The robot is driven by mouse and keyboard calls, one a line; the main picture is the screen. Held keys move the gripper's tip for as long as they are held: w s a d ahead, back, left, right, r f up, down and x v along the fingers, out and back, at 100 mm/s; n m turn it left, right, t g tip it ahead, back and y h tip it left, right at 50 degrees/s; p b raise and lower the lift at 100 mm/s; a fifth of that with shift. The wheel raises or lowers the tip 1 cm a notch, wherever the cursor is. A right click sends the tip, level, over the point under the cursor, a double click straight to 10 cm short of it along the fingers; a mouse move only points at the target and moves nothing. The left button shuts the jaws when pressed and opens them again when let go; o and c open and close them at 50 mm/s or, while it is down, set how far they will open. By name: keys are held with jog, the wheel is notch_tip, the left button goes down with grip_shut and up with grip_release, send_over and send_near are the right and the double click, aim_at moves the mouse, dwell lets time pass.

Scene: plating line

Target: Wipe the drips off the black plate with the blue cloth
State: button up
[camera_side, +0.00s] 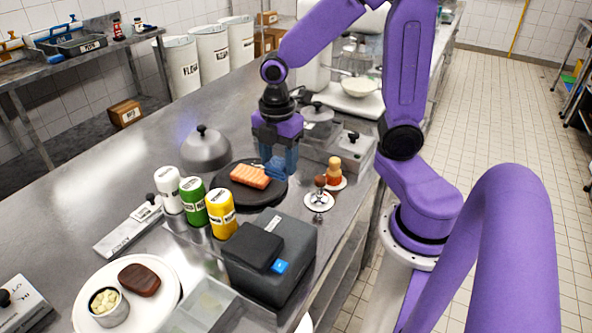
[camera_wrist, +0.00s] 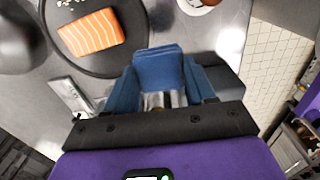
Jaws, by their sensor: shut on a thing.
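The black plate (camera_side: 235,197) is round and lies on the steel counter. An orange salmon piece with pale stripes (camera_side: 249,177) sits on it; it also shows in the wrist view (camera_wrist: 91,33). Small pale specks (camera_wrist: 57,53) show on the plate near the salmon in the wrist view. My gripper (camera_side: 279,160) points down at the plate's right edge. It is shut on the folded blue cloth (camera_wrist: 158,68), which also shows beside the salmon in the side view (camera_side: 275,166). I cannot tell whether the cloth touches the plate.
A grey dome lid (camera_side: 206,150) stands behind the plate. White, green (camera_side: 193,204) and yellow bottles stand in front, with a dark box (camera_side: 270,265) nearer. Small stands (camera_side: 319,200) are on the right, lidded steel pans (camera_side: 350,149) behind. A white plate (camera_side: 160,283) lies front left.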

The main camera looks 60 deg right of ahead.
jog(key=w+d, duration=1)
jog(key=shift+s+a+f, duration=0.1)
jog(key=shift+s+f, duration=0.05)
jog(key=shift+f, duration=1.8)
jog(key=shift+s+a+f, duration=0.1)
jog(key=shift+f, duration=1.85)
jog(key=shift+w+f, duration=0.3)
jog(key=shift+w, duration=0.2)
jog(key=shift+w+f, duration=0.25)
jog(key=shift+w, duration=0.2)
jog(key=shift+c, duration=0.4)
jog(key=shift+w+a, duration=0.15)
jog(key=shift+w, duration=1)
jog(key=shift+w+a, duration=0.15)
jog(key=shift+w, duration=1)
jog(key=shift+s+d, duration=0.2)
jog(key=shift+s, duration=1.35)
jog(key=shift+s+d, duration=0.15)
jog(key=shift+s, duration=1.4)
jog(key=shift+s+r, duration=0.1)
jog(key=shift+r, duration=0.1)
notch_tip(320, 180, up, 8)
jog(key=shift+f, duration=0.15)
